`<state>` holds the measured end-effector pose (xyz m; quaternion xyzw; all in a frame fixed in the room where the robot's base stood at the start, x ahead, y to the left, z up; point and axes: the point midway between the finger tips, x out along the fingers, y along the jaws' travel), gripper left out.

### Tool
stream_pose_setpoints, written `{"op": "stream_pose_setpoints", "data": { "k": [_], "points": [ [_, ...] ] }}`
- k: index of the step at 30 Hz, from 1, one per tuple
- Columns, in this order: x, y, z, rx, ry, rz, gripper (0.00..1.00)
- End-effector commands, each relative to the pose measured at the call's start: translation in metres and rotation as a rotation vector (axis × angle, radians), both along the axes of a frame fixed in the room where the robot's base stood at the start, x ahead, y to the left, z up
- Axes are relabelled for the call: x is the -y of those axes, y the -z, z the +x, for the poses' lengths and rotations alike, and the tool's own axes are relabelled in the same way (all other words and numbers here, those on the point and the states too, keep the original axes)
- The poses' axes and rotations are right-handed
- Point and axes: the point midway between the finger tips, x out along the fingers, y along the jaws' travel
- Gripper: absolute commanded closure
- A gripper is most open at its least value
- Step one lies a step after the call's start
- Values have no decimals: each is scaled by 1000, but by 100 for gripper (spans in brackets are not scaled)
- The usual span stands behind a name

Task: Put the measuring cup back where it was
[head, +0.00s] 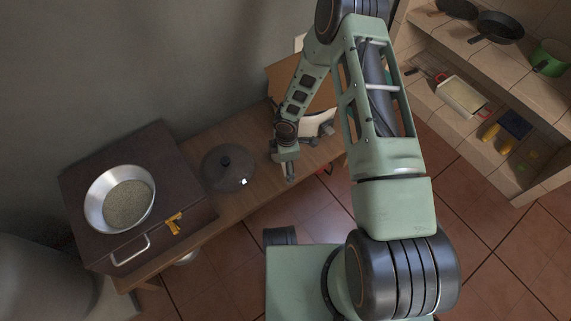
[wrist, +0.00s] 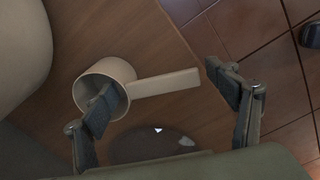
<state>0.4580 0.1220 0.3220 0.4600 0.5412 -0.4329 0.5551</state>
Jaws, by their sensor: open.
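The measuring cup (wrist: 112,70) is cream-coloured, with a round bowl and a long flat handle (wrist: 165,83) pointing right in the wrist view. It is over the brown wooden tabletop. My gripper (wrist: 160,80) is open, with its fingers on either side of the handle in that view. The left finger overlaps the cup's round opening; I cannot tell whether it touches. In the head view my gripper (head: 290,174) is low over the wooden table (head: 240,205), and I cannot make out the cup there.
A dark round lid-like object (head: 228,168) is left of my gripper. Farther left, a metal bowl of grain (head: 125,203) sits on a dark box (head: 75,185), near a yellow object (head: 173,224). A pale object (head: 318,124) is behind my wrist. Shelves with pans (head: 500,27) stand right.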

Motion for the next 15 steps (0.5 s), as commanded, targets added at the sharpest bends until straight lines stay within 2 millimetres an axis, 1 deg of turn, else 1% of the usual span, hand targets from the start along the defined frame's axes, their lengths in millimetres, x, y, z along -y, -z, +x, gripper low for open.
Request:
{"op": "stream_pose_setpoints", "data": {
  "k": [1,5,9,12,15],
  "points": [
    [0,-11,1,2,1,0,20],
    [1,-39,-1,2,0,-1,20],
    [1,-72,-1,3,1,1,20],
    [2,-91,-3,2,0,-1,20],
    [2,-105,-3,2,1,0,20]
  ]
}}
